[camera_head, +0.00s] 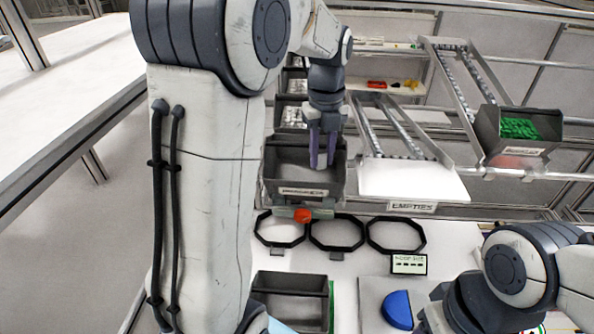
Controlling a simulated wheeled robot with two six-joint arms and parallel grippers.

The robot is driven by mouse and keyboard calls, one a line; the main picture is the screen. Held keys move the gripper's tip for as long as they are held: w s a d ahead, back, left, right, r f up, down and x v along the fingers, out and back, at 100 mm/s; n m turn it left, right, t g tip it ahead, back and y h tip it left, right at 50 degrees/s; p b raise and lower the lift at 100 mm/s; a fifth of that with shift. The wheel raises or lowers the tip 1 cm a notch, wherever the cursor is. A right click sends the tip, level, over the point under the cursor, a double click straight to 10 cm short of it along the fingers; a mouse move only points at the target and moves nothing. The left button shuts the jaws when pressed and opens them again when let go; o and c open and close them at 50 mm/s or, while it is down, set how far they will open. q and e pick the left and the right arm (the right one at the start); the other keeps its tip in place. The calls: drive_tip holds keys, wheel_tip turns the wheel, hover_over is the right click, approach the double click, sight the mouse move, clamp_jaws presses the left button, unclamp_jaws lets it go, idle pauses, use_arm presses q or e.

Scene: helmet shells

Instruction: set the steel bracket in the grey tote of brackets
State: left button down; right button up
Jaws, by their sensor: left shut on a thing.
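My left gripper (322,162) reaches down over the grey tote (274,187), which stands on the rack's near edge with a label on its front. Its two purple-grey fingers are closed on a small pale grey piece, which looks like the steel bracket (320,160). The piece shows only narrowly between the fingertips, in line with the tote's opening. I cannot tell whether it touches the tote's floor. The tote's inside looks plain grey, partly hidden by the gripper. My right arm shows at the lower right, but its fingertips do not show.
An EMPTIES chute (410,180) lies right of the tote. A bin of green parts (518,128) stands farther right. Black octagonal rings (337,247), a dark bin (290,283) and a blue half-round piece (397,310) are on the white table below. A red-orange round part (302,214) sits under the tote.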

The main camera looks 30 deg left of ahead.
use_arm(q)
drive_tip(key=a+f+p, duration=0.2)
drive_tip(key=a+f, duration=0.2)
drive_tip(key=a+f+p, duration=0.2)
drive_tip(key=a+f, duration=0.3)
drive_tip(key=shift+f+p, duration=0.25)
drive_tip(key=shift+p, duration=0.05)
drive_tip(key=shift+f, duration=0.1)
